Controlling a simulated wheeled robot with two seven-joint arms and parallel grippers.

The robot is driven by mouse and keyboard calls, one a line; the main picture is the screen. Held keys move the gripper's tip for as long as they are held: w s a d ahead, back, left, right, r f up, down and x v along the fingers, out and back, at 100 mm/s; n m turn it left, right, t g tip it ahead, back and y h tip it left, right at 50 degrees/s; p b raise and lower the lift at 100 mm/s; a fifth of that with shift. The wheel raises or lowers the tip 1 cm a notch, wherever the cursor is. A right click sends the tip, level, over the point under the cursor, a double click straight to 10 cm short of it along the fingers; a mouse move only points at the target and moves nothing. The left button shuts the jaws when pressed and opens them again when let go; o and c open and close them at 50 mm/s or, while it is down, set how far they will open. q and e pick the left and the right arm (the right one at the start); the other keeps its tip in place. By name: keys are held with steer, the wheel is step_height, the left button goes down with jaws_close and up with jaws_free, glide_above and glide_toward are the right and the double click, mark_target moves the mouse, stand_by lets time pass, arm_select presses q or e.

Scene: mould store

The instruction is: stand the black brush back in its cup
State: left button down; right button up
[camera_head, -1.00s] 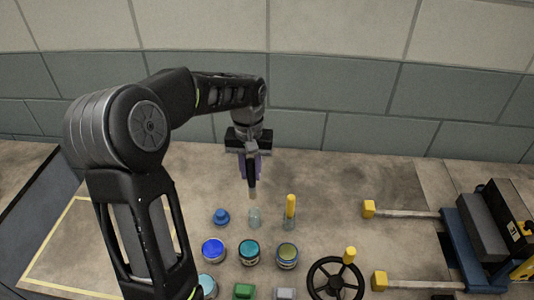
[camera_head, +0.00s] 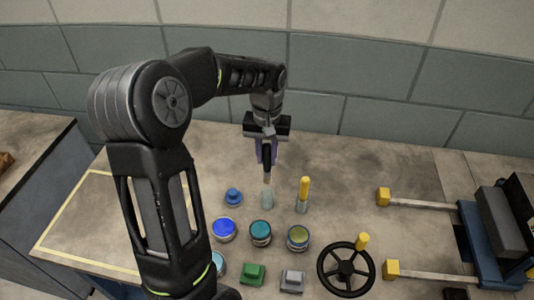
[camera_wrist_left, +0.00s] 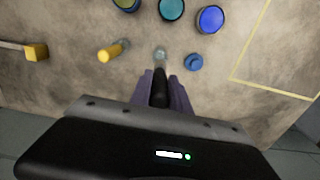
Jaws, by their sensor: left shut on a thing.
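My left gripper (camera_head: 266,158) is shut on the black brush (camera_head: 267,173), which hangs tip down, roughly upright. In the left wrist view the black brush (camera_wrist_left: 160,88) sits between the purple fingers of my left gripper (camera_wrist_left: 162,95). A clear cup (camera_head: 267,201) stands on the bench just below the brush tip. The cup also shows in the left wrist view (camera_wrist_left: 160,55), in line with the brush. The gap between tip and cup is small, and I cannot tell its exact size. My right gripper is not in view.
A yellow-handled brush (camera_head: 304,188) stands in another clear cup to the right. A blue knobbed piece (camera_head: 233,196) is on the left. Several paint jars (camera_head: 260,233) stand nearer me. A black handwheel (camera_head: 346,268) and yellow-ended bars (camera_head: 410,200) are at the right.

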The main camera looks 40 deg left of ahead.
mark_target(267, 172)
arm_select(q)
steer(key=shift+f+b, duration=3)
steer(key=shift+f, duration=1.5)
steer(key=c, duration=1.1)
jaws_free()
steer(key=shift+c, duration=0.2)
steer(key=shift+r, duration=3.9)
